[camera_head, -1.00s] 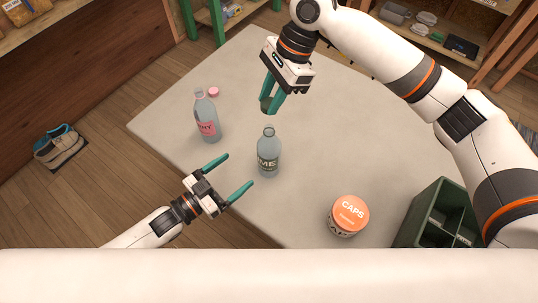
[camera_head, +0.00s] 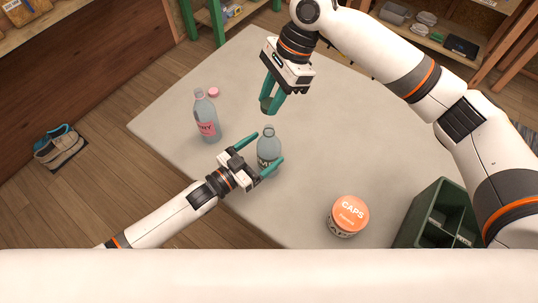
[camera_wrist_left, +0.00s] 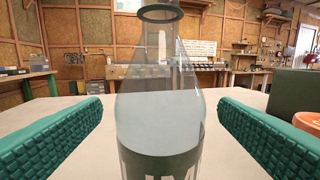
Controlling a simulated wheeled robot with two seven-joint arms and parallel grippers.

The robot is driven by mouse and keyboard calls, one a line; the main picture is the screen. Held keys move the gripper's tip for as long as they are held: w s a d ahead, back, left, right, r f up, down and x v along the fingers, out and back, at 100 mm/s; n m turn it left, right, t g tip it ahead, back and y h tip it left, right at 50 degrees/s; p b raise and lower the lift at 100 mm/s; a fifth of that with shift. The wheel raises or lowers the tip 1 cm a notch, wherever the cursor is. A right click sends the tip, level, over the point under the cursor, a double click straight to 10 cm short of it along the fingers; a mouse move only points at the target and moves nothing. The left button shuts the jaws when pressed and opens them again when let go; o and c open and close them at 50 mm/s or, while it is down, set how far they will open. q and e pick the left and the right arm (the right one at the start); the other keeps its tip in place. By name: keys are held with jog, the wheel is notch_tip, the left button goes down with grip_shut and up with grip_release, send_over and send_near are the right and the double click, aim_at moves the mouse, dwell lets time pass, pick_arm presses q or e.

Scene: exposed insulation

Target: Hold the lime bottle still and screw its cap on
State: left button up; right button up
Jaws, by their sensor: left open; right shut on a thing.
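The lime bottle (camera_head: 268,147) stands upright and uncapped on the table, its dark label partly hidden by my left gripper. My left gripper (camera_head: 270,152) is open, with one teal finger on each side of the bottle. In the left wrist view the bottle (camera_wrist_left: 160,105) stands between the open fingers, with gaps on both sides and its open neck at the top. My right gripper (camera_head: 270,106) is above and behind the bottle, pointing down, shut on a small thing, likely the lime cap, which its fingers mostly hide.
An orange-lidded caps jar (camera_head: 347,216) and a dark green crate (camera_head: 441,205) are at the right. The table (camera_head: 340,130) is clear between the bottle and jar.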

pick_arm(q)
jog(key=shift+x, duration=1.05)
jog(key=c, duration=1.5)
jog(key=shift+o, duration=0.2)
pick_arm(e)
send_over(267, 129)
jog(key=shift+w+d+f, duration=0.1)
jog(key=shift+d+f, duration=0.05)
jog(key=shift+f, duration=0.7)
jog(key=shift+w+d+f, duration=0.1)
jog(key=shift+d+f, duration=0.05)
jog(key=shift+f, duration=0.65)
jog(key=shift+w+d+f, duration=0.1)
jog(key=shift+d+f, duration=0.05)
jog(key=shift+f, duration=0.7)
jog(key=shift+f, duration=0.9)
jog(key=shift+f, duration=0.5)
